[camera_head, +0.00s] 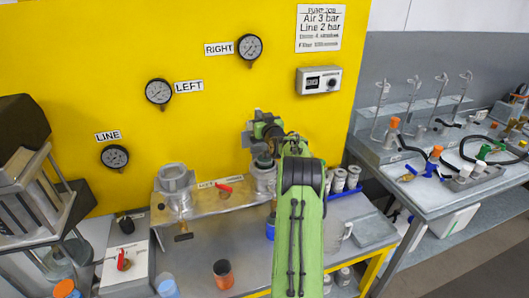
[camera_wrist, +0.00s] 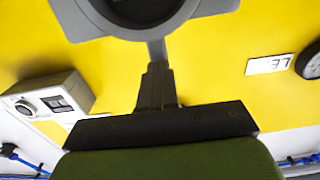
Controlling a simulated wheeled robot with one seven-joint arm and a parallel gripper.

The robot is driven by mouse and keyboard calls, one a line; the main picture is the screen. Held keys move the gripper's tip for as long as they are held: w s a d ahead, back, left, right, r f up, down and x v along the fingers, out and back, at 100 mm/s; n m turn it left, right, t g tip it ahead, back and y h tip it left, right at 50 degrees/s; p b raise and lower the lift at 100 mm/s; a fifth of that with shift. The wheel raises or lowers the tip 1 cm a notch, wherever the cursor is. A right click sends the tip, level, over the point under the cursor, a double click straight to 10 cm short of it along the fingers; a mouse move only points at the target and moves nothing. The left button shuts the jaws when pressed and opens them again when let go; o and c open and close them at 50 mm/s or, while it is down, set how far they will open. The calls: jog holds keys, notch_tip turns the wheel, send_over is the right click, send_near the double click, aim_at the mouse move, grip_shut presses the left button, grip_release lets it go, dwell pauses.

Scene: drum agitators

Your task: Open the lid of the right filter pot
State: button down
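The right filter pot (camera_head: 264,181) is a grey metal pot on the bench shelf, right of the left filter pot (camera_head: 177,190). My green arm hides its right side. In the wrist view, a grey round metal part (camera_wrist: 205,8) with a dark middle fills the top edge. My dark gripper fingers (camera_wrist: 157,88) reach up to it; contact is unclear. They overlap in line, so their opening does not show.
A red-handled valve (camera_head: 225,188) sits between the pots. A yellow panel (camera_head: 120,50) with gauges and a control box (camera_head: 318,80) stands behind.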

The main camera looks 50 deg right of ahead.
jog(key=p+x, duration=0.3)
jog(key=x, duration=0.1)
jog(key=shift+w, duration=0.1)
dwell(0.3)
jog(key=shift+f+b, duration=0.1)
jog(key=shift+b, duration=0.2)
jog(key=shift+s+a+f+b, duration=0.15)
jog(key=shift+s+b, duration=0.25)
jog(key=shift+b, duration=0.45)
jog(key=s+a+r+b, duration=0.3)
jog(key=s+a+b, duration=0.2)
jog(key=s+b, duration=0.4)
jog(key=b, duration=0.3)
jog(key=shift+s+a+r, duration=0.15)
jog(key=shift+s+a, duration=0.15)
jog(key=shift+a, duration=0.1)
